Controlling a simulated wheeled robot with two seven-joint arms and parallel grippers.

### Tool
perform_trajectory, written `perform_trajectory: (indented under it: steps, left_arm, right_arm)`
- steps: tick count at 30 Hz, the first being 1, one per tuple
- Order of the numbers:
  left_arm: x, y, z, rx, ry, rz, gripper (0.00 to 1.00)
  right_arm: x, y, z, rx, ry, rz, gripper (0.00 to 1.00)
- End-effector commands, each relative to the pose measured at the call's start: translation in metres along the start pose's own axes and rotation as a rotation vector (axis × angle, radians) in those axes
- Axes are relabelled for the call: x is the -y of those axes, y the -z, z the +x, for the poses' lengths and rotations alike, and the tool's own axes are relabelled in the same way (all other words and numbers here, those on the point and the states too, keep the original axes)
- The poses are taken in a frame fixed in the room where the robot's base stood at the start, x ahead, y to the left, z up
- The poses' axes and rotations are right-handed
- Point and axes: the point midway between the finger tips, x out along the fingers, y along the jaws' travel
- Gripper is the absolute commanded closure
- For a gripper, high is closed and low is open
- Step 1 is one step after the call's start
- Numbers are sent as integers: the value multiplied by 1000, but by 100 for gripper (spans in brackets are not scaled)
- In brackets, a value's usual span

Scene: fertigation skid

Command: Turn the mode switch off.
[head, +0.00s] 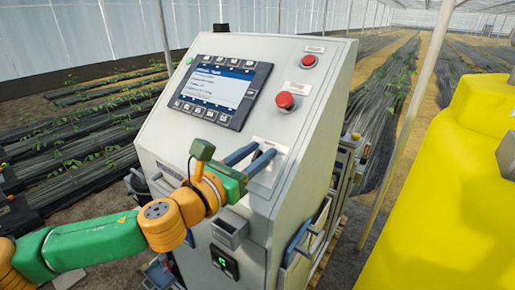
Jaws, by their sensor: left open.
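My left gripper (265,149) reaches from the lower left to the sloped face of the pale control cabinet (330,75). Its two blue fingers are apart, with their tips at a light plate (281,150) below the screen. A small dark part shows between the fingertips; it may be the mode switch, but the fingers and gripper body hide most of it. I cannot tell its position or whether the fingers touch it. My right gripper is out of view.
Above the gripper are a screen with keys (221,90), a red mushroom button (285,101) and a smaller red button (308,61). A grey box (229,228) and a black unit with a green light (223,262) sit below. A yellow tank (440,190) stands right.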

Motion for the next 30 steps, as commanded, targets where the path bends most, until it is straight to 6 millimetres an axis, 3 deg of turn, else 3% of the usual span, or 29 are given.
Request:
perform_trajectory:
  steps: [5, 9, 10, 21, 30]
  left_arm:
    - [0, 1, 0, 0, 0, -1, 59]
    - [0, 0, 0, 0, 0, -1, 97]
    - [0, 0, 0, 0, 0, -1, 100]
    - [0, 0, 0, 0, -15, -15, 100]
    - [0, -1, 0, 0, -140, -131, 100]
  right_arm:
    - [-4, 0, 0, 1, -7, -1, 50]
    - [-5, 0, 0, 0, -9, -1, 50]
    - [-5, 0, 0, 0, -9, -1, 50]
    - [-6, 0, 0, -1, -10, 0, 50]
    - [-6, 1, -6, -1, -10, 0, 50]
